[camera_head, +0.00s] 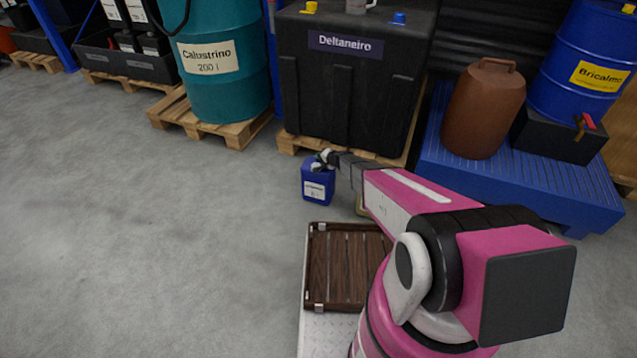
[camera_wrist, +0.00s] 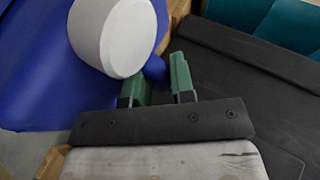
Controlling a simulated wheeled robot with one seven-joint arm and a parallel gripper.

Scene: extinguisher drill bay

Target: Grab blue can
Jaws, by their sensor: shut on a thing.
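The blue can (camera_head: 318,184) stands upright on the grey floor in front of the black Deltaneiro tank, with a white label on its front. In the wrist view its blue body (camera_wrist: 35,70) fills the upper left, with a round white cap (camera_wrist: 113,36) on it. My gripper (camera_wrist: 159,80) has green fingers, shut on a blue part of the can beside the cap, probably its handle. In the head view my arm reaches to the top of the can, and the fingertips are too small to make out there.
The black Deltaneiro tank (camera_head: 345,85) stands on a wooden pallet just behind the can. A teal Calustrino drum (camera_head: 222,90) is on a pallet to the left. A brown jug (camera_head: 484,108) stands on a blue platform (camera_head: 540,187) at right. Open floor lies to the left.

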